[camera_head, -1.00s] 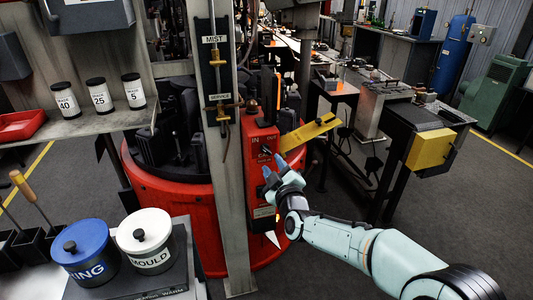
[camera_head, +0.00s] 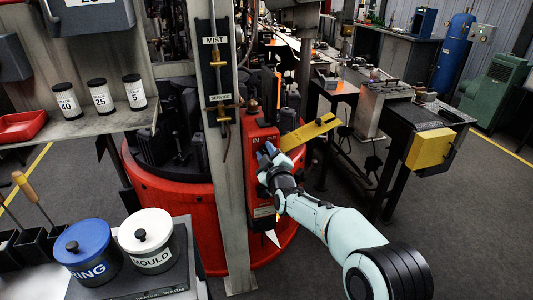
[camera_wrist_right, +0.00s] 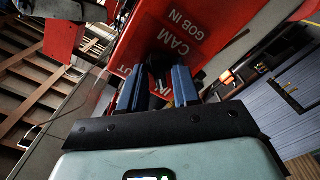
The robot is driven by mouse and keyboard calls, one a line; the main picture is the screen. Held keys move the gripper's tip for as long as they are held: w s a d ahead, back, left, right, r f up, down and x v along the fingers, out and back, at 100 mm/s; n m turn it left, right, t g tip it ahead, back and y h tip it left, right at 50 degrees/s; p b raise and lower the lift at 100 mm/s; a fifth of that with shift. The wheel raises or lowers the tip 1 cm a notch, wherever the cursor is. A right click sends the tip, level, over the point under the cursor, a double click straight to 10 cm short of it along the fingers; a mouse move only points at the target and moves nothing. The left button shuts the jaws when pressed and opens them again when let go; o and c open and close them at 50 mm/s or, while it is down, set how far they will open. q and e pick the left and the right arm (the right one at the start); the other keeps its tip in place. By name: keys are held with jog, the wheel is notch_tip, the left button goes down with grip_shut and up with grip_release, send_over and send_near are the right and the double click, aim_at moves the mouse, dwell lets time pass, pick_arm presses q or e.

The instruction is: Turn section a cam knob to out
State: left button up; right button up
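The red control box (camera_head: 262,188) stands on the front of the red machine, with "IN" and "OUT" on its upper face. In the right wrist view its red panel (camera_wrist_right: 185,35) reads "CAM" and "GOB IN". The dark cam knob (camera_wrist_right: 158,66) shows between my fingertips; the gripper hides it in the head view. My right gripper (camera_head: 267,152) is at the upper front of the box. In the wrist view its two blue fingers (camera_wrist_right: 159,80) are apart, one either side of the knob, with no clear contact. My left gripper is not in view.
A grey post (camera_head: 228,170) stands just left of the box. A yellow bar (camera_head: 310,132) sticks out to its right, near my gripper. Lidded pots, blue (camera_head: 85,250) and white (camera_head: 146,240), stand at the lower left. The floor at lower right is clear.

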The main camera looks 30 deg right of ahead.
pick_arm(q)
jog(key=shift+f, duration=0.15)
pick_arm(e)
jog(key=m+b, duration=0.2)
jog(key=m, duration=0.1)
jog(key=shift+d+b, duration=0.1)
jog(key=shift+b, duration=0.25)
jog(key=shift+m+b, duration=0.6)
jog(key=shift+m, duration=0.5)
jog(key=m+b, duration=0.3)
jog(key=m, duration=0.3)
jog(key=shift+d, duration=0.15)
jog(key=m+b, duration=0.2)
jog(key=m, duration=0.1)
jog(key=shift+m, duration=0.4)
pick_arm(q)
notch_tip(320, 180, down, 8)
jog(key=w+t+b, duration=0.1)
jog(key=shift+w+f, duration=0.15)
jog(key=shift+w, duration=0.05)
pick_arm(e)
jog(key=shift+s+d+m, duration=0.1)
jog(key=shift+m, duration=1.4)
